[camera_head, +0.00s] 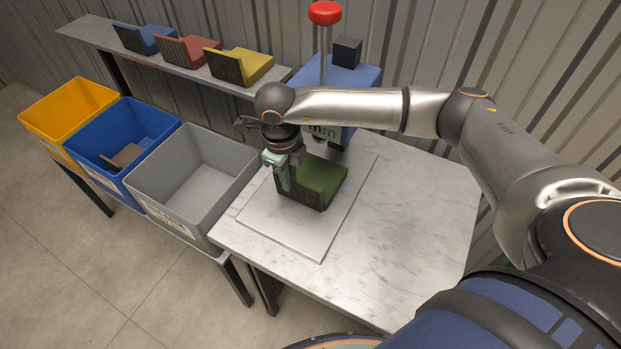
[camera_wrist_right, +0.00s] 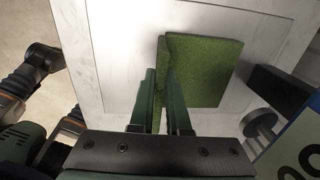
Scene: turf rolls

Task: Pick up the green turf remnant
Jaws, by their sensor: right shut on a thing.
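The green turf remnant (camera_head: 325,183) is an L-shaped piece with a dark ribbed side. It is on the pale square board (camera_head: 314,243) on the marble-topped table, or just above it; I cannot tell which. My right gripper (camera_head: 281,178) comes down from above at its left end and is shut on its raised edge. In the right wrist view the turf (camera_wrist_right: 208,72) lies beyond the two green fingers (camera_wrist_right: 162,82), with its raised edge between them. My left gripper is not in view.
Yellow (camera_head: 44,128), blue (camera_head: 90,170) and grey (camera_head: 165,212) bins stand left of the table. A back shelf (camera_head: 92,27) holds blue (camera_head: 150,40), red (camera_head: 190,50) and yellow (camera_head: 240,66) pieces. A blue machine with a red knob (camera_head: 325,12) stands behind the board. The table's right side is clear.

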